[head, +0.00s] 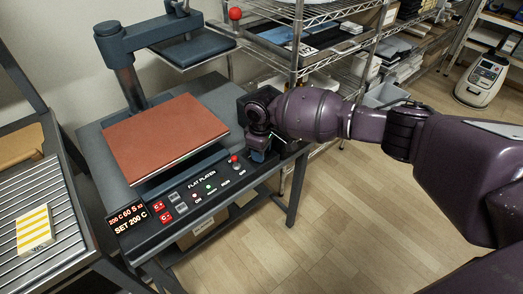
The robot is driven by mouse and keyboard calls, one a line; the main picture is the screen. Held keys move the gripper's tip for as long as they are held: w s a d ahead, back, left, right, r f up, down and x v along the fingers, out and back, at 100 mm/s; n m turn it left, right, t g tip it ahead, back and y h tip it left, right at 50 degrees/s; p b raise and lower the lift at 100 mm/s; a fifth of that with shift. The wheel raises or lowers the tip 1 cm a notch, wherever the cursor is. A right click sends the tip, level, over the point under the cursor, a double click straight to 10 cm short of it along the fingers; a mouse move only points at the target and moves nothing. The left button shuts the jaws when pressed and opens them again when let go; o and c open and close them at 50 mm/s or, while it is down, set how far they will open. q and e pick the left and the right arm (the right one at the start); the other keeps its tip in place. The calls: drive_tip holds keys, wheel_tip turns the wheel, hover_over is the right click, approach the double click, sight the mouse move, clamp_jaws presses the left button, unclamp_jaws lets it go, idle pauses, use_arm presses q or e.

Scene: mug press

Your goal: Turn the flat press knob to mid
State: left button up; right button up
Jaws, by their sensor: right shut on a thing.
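The flat press (118,165) has a red-brown platen (160,132) and a dark control panel (165,232) along its front, lettered FLAT PLATEN. My right gripper (258,157) reaches in from the right and points down at the right end of this panel. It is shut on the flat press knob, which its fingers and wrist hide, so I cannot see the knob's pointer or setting. A display (128,218) at the panel's left end reads 200 C, 60 S and SET 200 C. My left gripper is not in view.
A red-tipped control (233,159) sits just left of my right gripper. The press's upper plate (195,50) is swung up at the back. A wire shelf (310,70) stands behind my right arm. A rack with a yellow-striped block (34,229) is at the left. Floor at the front right is clear.

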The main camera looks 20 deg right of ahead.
drive_tip(key=shift+f+n, duration=0.1)
drive_tip(key=shift+n, duration=0.4)
drive_tip(key=o, duration=0.9)
drive_tip(key=shift+r, duration=0.3)
wheel_tip(320, 180, up, 9)
drive_tip(key=shift+r+p, duration=0.1)
drive_tip(key=shift+p, duration=1.15)
drive_tip(key=shift+r, duration=0.55)
